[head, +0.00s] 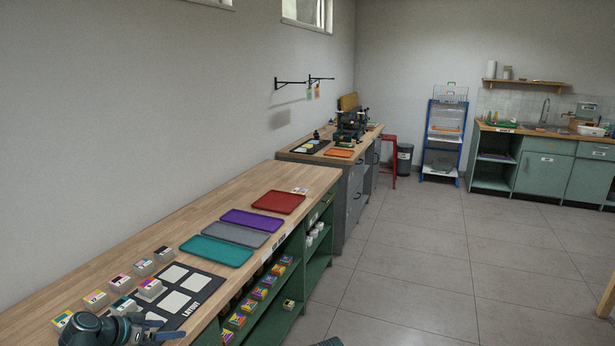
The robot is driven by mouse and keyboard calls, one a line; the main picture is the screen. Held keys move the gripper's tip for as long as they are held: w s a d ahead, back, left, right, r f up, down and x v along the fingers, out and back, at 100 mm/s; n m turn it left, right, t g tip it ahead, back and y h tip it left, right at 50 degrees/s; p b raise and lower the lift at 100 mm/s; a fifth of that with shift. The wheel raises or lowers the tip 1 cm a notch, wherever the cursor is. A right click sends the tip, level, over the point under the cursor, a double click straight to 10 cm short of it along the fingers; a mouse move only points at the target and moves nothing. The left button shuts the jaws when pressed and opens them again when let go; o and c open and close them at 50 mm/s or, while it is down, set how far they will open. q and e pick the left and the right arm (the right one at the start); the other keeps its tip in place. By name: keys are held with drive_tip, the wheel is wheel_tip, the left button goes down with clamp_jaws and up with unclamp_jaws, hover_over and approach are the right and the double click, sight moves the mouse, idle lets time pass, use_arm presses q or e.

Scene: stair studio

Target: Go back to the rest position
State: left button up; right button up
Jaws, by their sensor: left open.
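My left gripper (163,330) shows at the bottom left, over the near end of the wooden workbench (150,228). Its jaws are open, with nothing seen between them. It is close to the front edge of the black layout mat (203,284), which has pale rectangles on it. Several small boxes with coloured labels, among them a white box with a dark label (164,254), stand to the left of the mat. One box with a red label (150,288) stands at the mat's left side.
Teal (215,251), grey (235,235), purple (252,220) and red (279,202) trays lie in a row along the bench. Green shelves (268,311) below hold several colourful boxes. A second bench (300,156) carries a machine. The tiled floor (440,260) at right is clear.

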use_arm(q)
drive_tip(key=s+d+f+g+p, duration=0.1)
drive_tip(key=s+d+f+g, duration=0.15)
drive_tip(key=d, duration=0.65)
drive_tip(key=s+d+f+g+p, duration=0.1)
drive_tip(key=s+d+g, duration=0.2)
drive_tip(key=d, duration=0.7)
drive_tip(key=s+d+n+g+y+p, duration=0.1)
drive_tip(key=s+d+g+y+p, duration=0.2)
drive_tip(key=s+d+y, duration=0.4)
drive_tip(key=s+d, duration=0.5)
drive_tip(key=s, duration=0.1)
drive_tip(key=shift+d+r, duration=0.2)
drive_tip(key=shift+r, duration=0.05)
drive_tip(key=shift+g, duration=0.35)
